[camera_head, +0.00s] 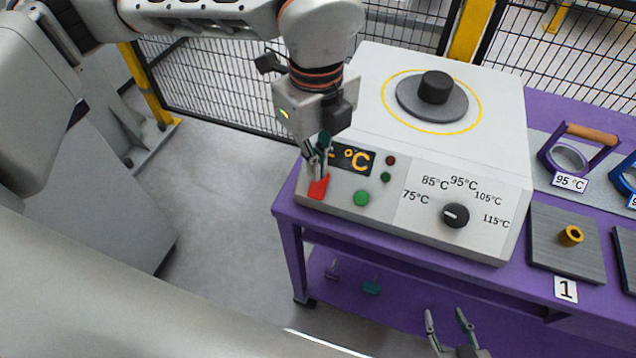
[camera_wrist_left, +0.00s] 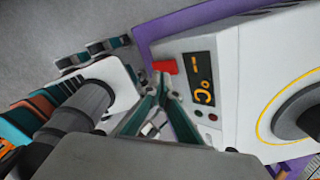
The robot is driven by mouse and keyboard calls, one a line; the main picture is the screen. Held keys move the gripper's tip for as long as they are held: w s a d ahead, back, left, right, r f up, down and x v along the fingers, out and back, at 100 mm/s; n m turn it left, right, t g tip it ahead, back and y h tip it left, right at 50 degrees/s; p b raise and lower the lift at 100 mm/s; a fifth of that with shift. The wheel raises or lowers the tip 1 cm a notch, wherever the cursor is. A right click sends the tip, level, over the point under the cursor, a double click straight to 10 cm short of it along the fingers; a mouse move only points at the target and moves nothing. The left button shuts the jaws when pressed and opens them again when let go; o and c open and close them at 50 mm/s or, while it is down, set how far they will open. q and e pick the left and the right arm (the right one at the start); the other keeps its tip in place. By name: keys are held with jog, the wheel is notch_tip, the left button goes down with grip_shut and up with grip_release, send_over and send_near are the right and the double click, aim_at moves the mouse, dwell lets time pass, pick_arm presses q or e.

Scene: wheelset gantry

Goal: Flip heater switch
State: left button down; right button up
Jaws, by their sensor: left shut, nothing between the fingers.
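The heater (camera_head: 390,140) is a white box on the purple table, with a dark display (camera_head: 352,159) reading "- °C". Its red switch (camera_head: 318,188) is at the left end of the front panel. My left gripper (camera_head: 321,170) is shut and empty, with its fingertips right at the top of the red switch. In the left wrist view the red switch (camera_wrist_left: 165,66) is just beyond the closed fingertips (camera_wrist_left: 162,80); I cannot tell whether they touch it. My right gripper (camera_head: 448,318) is open and empty at the bottom, in front of the table.
A green button (camera_head: 361,198), small red and green lamps and a temperature knob (camera_head: 455,215) are on the panel. A black round plate (camera_head: 432,100) tops the heater. A purple holder labelled 95 °C (camera_head: 578,150) and a grey block with a yellow ring (camera_head: 571,236) stand to the right.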

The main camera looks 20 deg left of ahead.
aim_at(316, 190)
pick_arm(q)
jog(key=shift+f, duration=0.65)
pick_arm(e)
jog(key=shift+s+f, duration=0.1)
jog(key=shift+f, duration=0.2)
pick_arm(q)
jog(key=shift+f+b, duration=0.7)
jog(key=shift+f, duration=0.5)
pick_arm(e)
jog(key=shift+s+f, duration=0.4)
jog(key=shift+f, duration=0.4)
pick_arm(q)
jog(key=shift+r, duration=0.1)
jog(key=shift+r+p, duration=1.15)
jog(key=shift+r, duration=0.85)
notch_tip(316, 190, up, 3)
jog(key=shift+f+p, duration=0.1)
jog(key=shift+p, duration=0.7)
pick_arm(e)
notch_tip(316, 190, up, 6)
jog(key=w, duration=0.2)
jog(key=shift+w+t, duration=0.25)
jog(key=shift+t, duration=0.05)
pick_arm(q)
jog(key=shift+d, duration=0.1)
